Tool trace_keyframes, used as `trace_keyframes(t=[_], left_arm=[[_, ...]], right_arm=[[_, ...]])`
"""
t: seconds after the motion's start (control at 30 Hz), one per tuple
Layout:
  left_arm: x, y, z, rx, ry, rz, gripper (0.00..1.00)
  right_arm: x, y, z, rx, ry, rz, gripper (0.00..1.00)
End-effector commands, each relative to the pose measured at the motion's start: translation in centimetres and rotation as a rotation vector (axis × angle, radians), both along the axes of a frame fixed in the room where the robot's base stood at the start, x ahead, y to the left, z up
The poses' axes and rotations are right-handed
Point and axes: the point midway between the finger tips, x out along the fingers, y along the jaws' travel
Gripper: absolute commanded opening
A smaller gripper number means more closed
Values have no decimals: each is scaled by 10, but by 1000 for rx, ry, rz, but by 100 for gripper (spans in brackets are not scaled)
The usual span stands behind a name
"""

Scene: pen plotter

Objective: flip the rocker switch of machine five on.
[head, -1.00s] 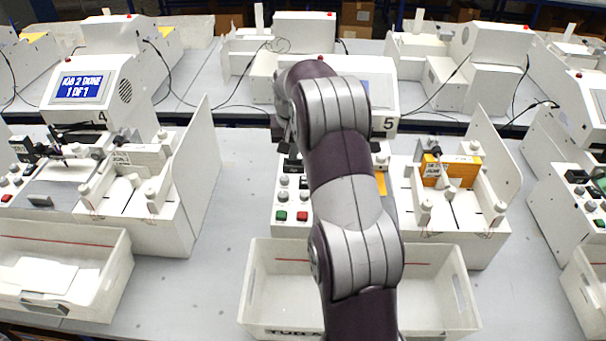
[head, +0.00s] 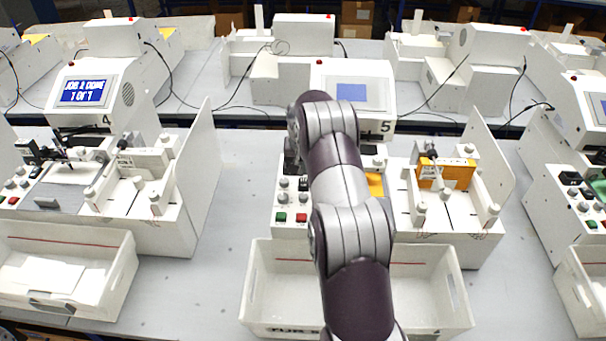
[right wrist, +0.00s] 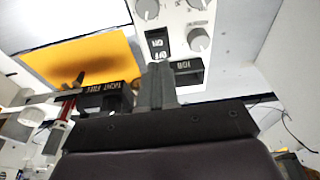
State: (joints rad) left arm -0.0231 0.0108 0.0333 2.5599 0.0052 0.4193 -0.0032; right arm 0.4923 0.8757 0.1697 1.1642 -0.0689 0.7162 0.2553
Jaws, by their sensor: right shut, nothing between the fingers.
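Machine five (head: 335,72), labelled 5, stands in the middle with a plain blue screen (head: 352,92). Its control panel (head: 281,230) carries knobs and green and red buttons. My right arm covers part of the panel in the head view. My right gripper (head: 291,160) is over the panel's upper left, partly hidden by my arm. In the right wrist view the gripper (right wrist: 159,72) is shut and empty. Its tips appear close to the lower end of a black rocker switch (right wrist: 157,42) with white markings; contact and switch position cannot be told. My left gripper is not in view.
A black JOB key (right wrist: 188,71) and grey knobs (right wrist: 198,39) lie close beside the fingertips. An orange block (head: 446,174) sits in the fixture at right. A white bin (head: 262,290) stands in front. Machine four (head: 128,95) is at left.

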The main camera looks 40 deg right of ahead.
Motion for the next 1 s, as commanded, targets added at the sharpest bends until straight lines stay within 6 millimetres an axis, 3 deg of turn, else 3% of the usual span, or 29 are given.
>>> trace_keyframes(t=[0.1, 0.33, 0.7, 0.77, 0.87, 1.0], left_arm=[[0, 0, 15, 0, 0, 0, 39], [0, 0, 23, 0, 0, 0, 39], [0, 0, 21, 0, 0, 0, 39], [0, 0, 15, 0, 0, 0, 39], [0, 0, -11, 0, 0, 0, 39], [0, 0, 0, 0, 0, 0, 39]], right_arm=[[-2, 1, -17, 2, 4, 0, 0], [-4, 3, -41, 0, 1, 1, 0], [-4, 3, -46, -1, -1, 1, 0], [-5, 4, -51, -13, -10, -1, 0], [-7, 5, -64, -59, -60, -1, 0], [-7, 4, -53, -65, -70, -3, 0]])
